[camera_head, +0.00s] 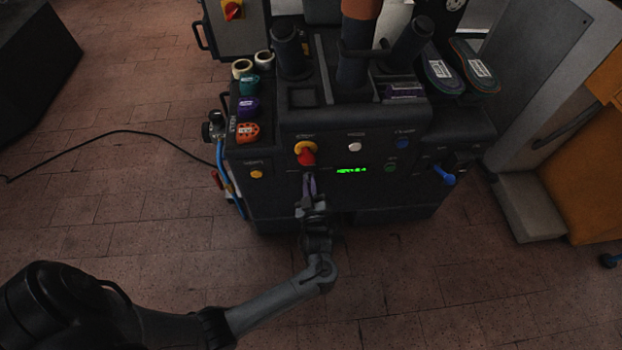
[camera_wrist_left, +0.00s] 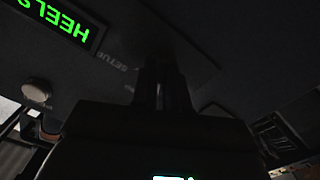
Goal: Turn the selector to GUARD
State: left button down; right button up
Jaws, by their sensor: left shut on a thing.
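My left gripper (camera_head: 309,180) is at the front panel of the dark press (camera_head: 270,207), below a red and yellow knob (camera_head: 305,152) and left of the green display (camera_head: 351,170). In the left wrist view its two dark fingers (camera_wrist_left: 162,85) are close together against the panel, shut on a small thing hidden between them. A label that seems to read SETUP (camera_wrist_left: 118,65) is beside the fingers, so the thing appears to be the selector. Its pointing direction is hidden, and I see no GUARD label. My right gripper is not in view.
The panel also has a white button (camera_head: 355,147), a blue button (camera_head: 402,144), a green button (camera_head: 390,168) and a yellow button (camera_head: 257,174). A blue lever (camera_head: 443,176) sticks out at the right. A black cable (camera_head: 110,133) lies on the floor, left.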

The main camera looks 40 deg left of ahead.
pick_arm(q)
jog(key=shift+m+p, duration=1.9)
jog(key=shift+m, duration=0.6)
jog(key=c, duration=1.1)
grip_release()
jog(key=shift+c, duration=0.2)
